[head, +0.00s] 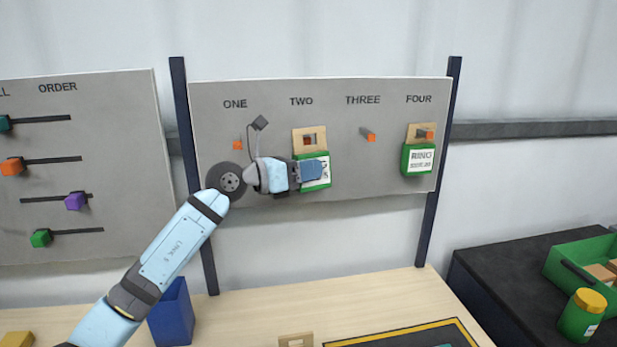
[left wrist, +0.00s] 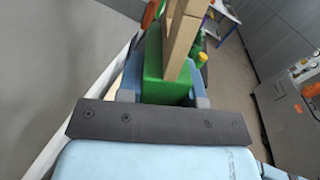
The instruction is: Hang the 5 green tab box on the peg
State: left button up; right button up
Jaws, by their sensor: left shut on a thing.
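A green box (head: 325,180) with a tan tab (head: 310,131) hangs upright in front of the board at the place marked TWO. My left gripper (head: 309,171) is shut on the box from its left side. A dark orange peg end (head: 308,141) shows within the tab's hole; I cannot tell whether it passes through. In the left wrist view the green box (left wrist: 165,75) sits between the fingers, with its tan tab (left wrist: 184,35) rising beyond. The box's number is hidden. My right gripper is not in view.
Orange pegs stand bare at ONE (head: 238,145) and THREE (head: 368,135). Another green box (head: 418,159) hangs at FOUR. A blue bin (head: 171,314) and a loose tan tab (head: 296,340) are on the table. A green tray (head: 580,255) and a jar (head: 583,315) are at right.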

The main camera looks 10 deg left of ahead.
pick_arm(q)
jog(key=w+b, duration=0.1)
jog(key=w+a, duration=0.1)
jog(key=w+b, duration=0.1)
jog(key=w, duration=0.1)
jog(key=shift+w+a+f+b, duration=0.1)
jog(key=shift+a+f+b, duration=0.2)
jog(key=shift+a+f, duration=0.1)
dwell(0.7)
jog(key=o, duration=1.1)
jog(key=shift+c, duration=0.2)
jog(key=shift+a, duration=0.1)
